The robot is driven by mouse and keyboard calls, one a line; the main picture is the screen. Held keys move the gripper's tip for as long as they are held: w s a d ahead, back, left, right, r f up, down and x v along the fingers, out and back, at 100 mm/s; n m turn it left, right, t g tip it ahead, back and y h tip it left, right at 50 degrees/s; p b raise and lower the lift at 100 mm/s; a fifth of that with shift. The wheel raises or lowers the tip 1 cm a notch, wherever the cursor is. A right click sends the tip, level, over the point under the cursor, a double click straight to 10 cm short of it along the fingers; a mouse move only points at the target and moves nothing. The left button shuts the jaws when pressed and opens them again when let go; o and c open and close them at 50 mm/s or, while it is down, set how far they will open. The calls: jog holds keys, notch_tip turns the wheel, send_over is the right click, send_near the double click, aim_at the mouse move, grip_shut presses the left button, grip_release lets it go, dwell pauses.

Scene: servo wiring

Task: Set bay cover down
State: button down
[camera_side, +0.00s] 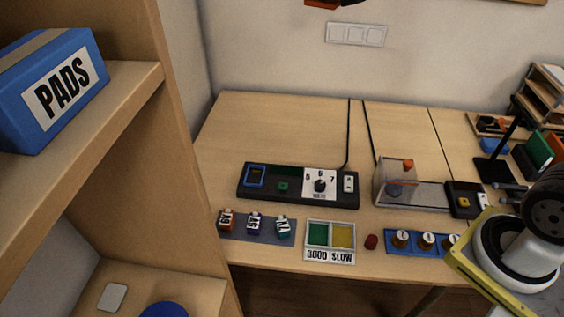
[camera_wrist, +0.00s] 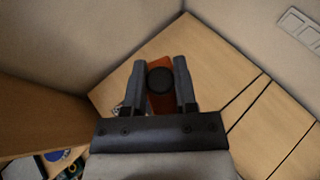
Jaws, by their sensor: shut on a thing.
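The bay cover is an orange-red plate (camera_wrist: 159,104) with a round black knob, seen in the wrist view. My gripper (camera_wrist: 160,64) is shut on it, one dark finger on each side. An orange piece with dark parts (camera_side: 322,3) shows at the top edge of the side view, high above the table; it looks like the cover, but most of it is cut off. On the table, a long black console (camera_side: 298,197) has a blue-rimmed bay (camera_side: 255,176) at its left end, a green button and a white dial plate (camera_side: 320,184).
Three small labelled blocks stand on a grey mat (camera_side: 240,232). Beside them are a two-part GOOD/SLOW tray (camera_side: 330,256), a red cylinder (camera_side: 371,242) and a blue rack (camera_side: 392,249). A clear box (camera_side: 381,174) stands right of the console. The table behind the console is mostly clear, crossed by cables.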

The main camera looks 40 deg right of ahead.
jog(key=shift+w+a+r+m+h, duration=0.1)
jog(key=shift+w+a+m+h, duration=0.1)
jog(key=shift+w+m+h, duration=1.1)
jog(key=s+a+f+m+g+h, duration=0.2)
jog(key=s+a+m+g+h, duration=0.5)
jog(key=a+m+h, duration=0.35)
notch_tip(320, 180, down, 35)
jog(key=shift+w+d+m, duration=0.3)
jog(key=shift+w+m, duration=0.05)
jog(key=shift+m, duration=0.1)
jog(key=shift+w+h, duration=0.1)
jog(key=shift+h, duration=0.15)
jog(key=shift+w+a+f, duration=0.4)
jog(key=shift+w+f, duration=1.1)
jog(key=shift+w, duration=0.65)
jog(key=shift+w+a+f, duration=0.4)
jog(key=shift+w+f, duration=1.15)
jog(key=shift+w, duration=0.65)
jog(key=shift+w+a+f, duration=0.4)
jog(key=shift+w+f, duration=1.1)
jog(key=shift+w, duration=0.65)
